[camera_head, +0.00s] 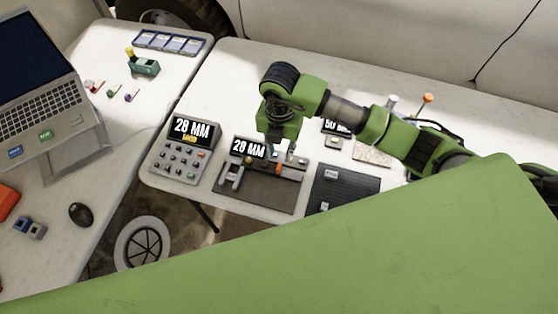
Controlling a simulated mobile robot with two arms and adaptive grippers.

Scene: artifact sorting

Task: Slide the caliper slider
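The caliper (262,190) is a dark flat board with grey jaws at its left, a rail and a small orange part (281,169). Its screen (249,147) at the back reads 28 MM. My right arm comes in from the right, and my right gripper (290,156) points down over the right half of the caliper. Its fingertips are small and close to the rail; I cannot tell whether they touch the slider or are open or shut. The gripper hides part of the caliper's back edge. My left gripper is not in view.
A keypad box (178,162) reading 28 MM SAVED stands left of the caliper. A black mat (342,188) and a partly hidden screen (335,127) are to its right. A laptop (45,95) and mouse (81,214) are on the left table. My green body part covers the lower right.

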